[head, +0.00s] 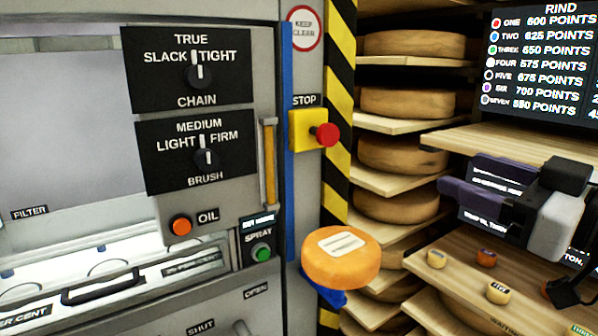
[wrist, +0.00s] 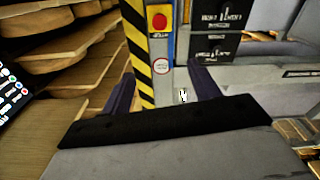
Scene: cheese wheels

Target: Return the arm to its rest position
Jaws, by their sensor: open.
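My gripper (head: 458,179) is at the right of the head view, with its two dark purple fingers pointing left toward the cheese shelves. It is open, with nothing between the fingers. In the wrist view the fingers (wrist: 163,88) stand well apart, and the striped post and grey machine panel show beyond them. The wrist picture looks upside down, with the red stop button above the keep-clear sign. The gripper is in front of the shelves and above the wooden counter (head: 440,262), apart from both as far as I can tell. Part of my arm is cut off at the right edge.
An orange cheese wheel (head: 341,262) with a white label sits on a blue support beside the machine. Wooden shelves (head: 385,122) hold several wheels behind. A striped post (head: 340,95) and red stop button (head: 327,134) stand left of my gripper. Small round tokens (head: 498,292) lie on the counter.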

